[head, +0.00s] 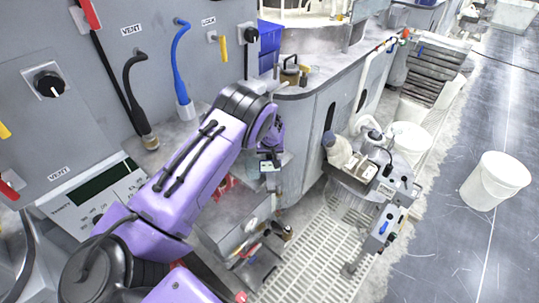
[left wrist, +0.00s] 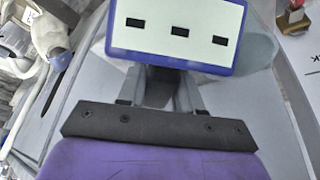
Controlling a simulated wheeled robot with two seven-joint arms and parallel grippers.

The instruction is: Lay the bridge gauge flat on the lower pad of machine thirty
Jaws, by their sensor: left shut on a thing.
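My left gripper (head: 269,153) hangs in front of the grey machine side in the head view. In the left wrist view its fingers (left wrist: 158,92) are shut on a blue-rimmed block with a pale face and three dark slots, which looks like the bridge gauge (left wrist: 180,42). The gauge also shows small in the head view (head: 269,166). It is held clear of any surface that I can make out. A pale rounded shape (left wrist: 263,48) lies behind it. I cannot tell which surface is the lower pad of machine thirty. My right gripper is out of view.
A white bucket (head: 495,181) stands on the open floor. Hoses and a control panel (head: 100,192) are at left.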

